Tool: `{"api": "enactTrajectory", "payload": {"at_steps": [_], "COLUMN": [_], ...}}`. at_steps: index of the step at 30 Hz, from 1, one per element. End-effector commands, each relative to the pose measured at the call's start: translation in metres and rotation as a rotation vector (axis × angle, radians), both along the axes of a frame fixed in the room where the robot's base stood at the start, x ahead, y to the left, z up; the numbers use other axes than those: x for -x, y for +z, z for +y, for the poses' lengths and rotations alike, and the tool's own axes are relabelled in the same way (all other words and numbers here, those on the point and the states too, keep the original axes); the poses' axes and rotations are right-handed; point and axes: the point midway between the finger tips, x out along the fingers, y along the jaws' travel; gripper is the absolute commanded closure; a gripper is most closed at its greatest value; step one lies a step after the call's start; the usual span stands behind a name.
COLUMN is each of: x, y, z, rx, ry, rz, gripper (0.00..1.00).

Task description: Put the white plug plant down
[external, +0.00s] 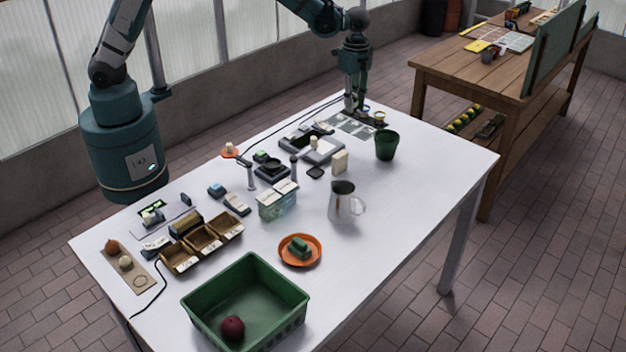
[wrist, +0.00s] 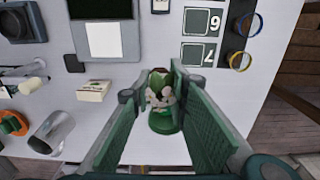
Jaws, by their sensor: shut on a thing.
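My gripper (wrist: 156,88) is shut on the white plug plant (wrist: 160,97), which shows pale flowers, green leaves and a bit of brown between the fingers in the wrist view. In the external view my gripper (external: 354,105) is at the far end of the white table, and the plant is too small there to make out. A dark green pot (external: 387,146) stands on the table, to the right of and nearer the camera than my gripper. In the wrist view a green round shape (wrist: 166,122) shows behind the plant, partly hidden; I cannot tell the gap between them.
A numbered card mat (wrist: 197,53) and blue and yellow rings (wrist: 240,60) lie beside my gripper. A metal jug (external: 343,203), an orange saucer (external: 316,258) and a green crate (external: 190,301) stand nearer the camera. The table's right side is mostly clear.

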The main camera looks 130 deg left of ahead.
Motion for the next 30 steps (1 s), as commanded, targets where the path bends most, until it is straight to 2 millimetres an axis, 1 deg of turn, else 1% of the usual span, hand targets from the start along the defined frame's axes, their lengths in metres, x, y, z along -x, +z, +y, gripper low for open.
{"api": "enactTrajectory", "payload": {"at_steps": [1,3,6,20,23,30], "x": [0.0,0.0,0.0,0.0,0.0,0.0], "y": [-0.007,-0.015,-0.02,-0.024,-0.032,-0.064], "z": [0.001,0.0,0.0,0.0,0.0,0.0], "rx": [0.0,0.0,0.0,0.0,0.0,0.0], "ry": [0.001,0.001,0.0,0.0,0.0,0.0], "rz": [0.0,0.0,0.0,0.0,0.0,0.0], "gripper": [0.9,0.9,0.9,0.9,0.9,0.9]}}
